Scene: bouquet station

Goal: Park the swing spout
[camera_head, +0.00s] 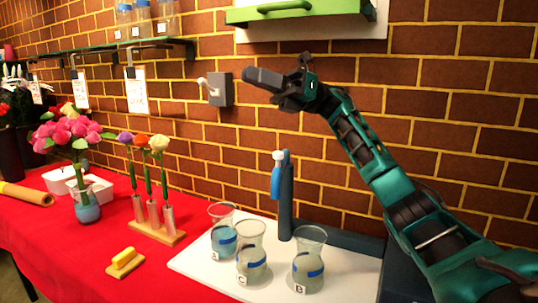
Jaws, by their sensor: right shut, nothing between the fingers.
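The swing spout (276,180) is a blue piece with a pale tip, beside a dark blue upright post (286,200) at the back of a white board. It appears to point toward me; its exact angle is hard to tell. My right gripper (262,78) is shut and empty. It is raised well above the spout, in front of the brick wall, apart from the spout and post. My left gripper is not in view.
Three glass vases, marked B (309,262), C (251,262) and one more (222,240), stand on the white board (205,263) before the post. A grey wall box (222,90) with a white lever is left of my gripper. A green cabinet (297,12) hangs above.

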